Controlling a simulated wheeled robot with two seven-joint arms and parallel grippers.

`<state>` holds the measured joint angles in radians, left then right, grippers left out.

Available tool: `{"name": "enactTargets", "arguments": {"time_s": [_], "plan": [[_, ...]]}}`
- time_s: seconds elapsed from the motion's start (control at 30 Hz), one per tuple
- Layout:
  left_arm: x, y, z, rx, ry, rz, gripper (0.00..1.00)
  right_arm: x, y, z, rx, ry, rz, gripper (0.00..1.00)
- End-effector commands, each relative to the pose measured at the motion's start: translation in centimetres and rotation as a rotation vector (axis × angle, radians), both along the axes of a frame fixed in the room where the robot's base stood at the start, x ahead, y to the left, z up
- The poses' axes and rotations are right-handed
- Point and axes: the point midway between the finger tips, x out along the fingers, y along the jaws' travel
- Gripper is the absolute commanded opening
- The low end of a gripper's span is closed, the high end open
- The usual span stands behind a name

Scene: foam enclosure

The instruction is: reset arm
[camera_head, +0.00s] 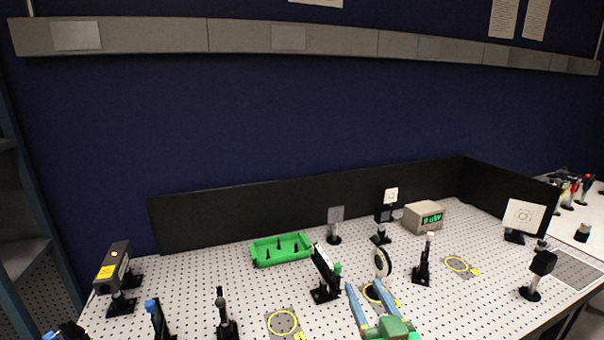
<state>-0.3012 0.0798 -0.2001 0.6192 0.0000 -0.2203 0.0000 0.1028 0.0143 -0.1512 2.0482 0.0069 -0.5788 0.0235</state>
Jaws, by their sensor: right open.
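My right gripper (363,284) comes in from the bottom edge, with a green body and two blue fingers. A round lens on a mount (382,262) stands just beyond the right fingertip. Whether they touch cannot be told. I see no left gripper.
A black angled mount (325,274) stands left of the gripper and a black post mount (423,262) right of it. A green tray (281,249) and a meter box (423,217) lie farther back. A laser-like box (114,267) stands at left. Black panels (300,203) close the back.

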Motion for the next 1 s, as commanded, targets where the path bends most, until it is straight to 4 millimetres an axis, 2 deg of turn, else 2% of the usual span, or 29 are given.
{"name": "enactTargets", "arguments": {"time_s": [0.27,0.47,0.57,0.77,1.0], "plan": [[0.0,0.0,0.0,0.0,0.0,0.0,0.5,-2.1,-0.6,-4.7,-0.032,0.174,-0.007,0.57],[0.3,0.0,0.0,0.0,-0.006,0.0,0.5,-4.9,-1.2,-9.1,-0.062,0.35,-0.012,0.57],[0.3,0.0,0.0,-0.001,-0.007,0.0,0.5,-7.2,-1.6,-11.9,-0.084,0.469,-0.015,0.57],[0.2,0.0,0.0,-0.001,-0.005,0.0,0.5,-13.1,-2.6,-17.0,-0.132,0.729,-0.017,0.57],[0.2,0.0,0.0,-0.001,-0.003,0.0,0.5,-22.0,-3.9,-21.4,-0.194,1.058,-0.014,0.57]]}}
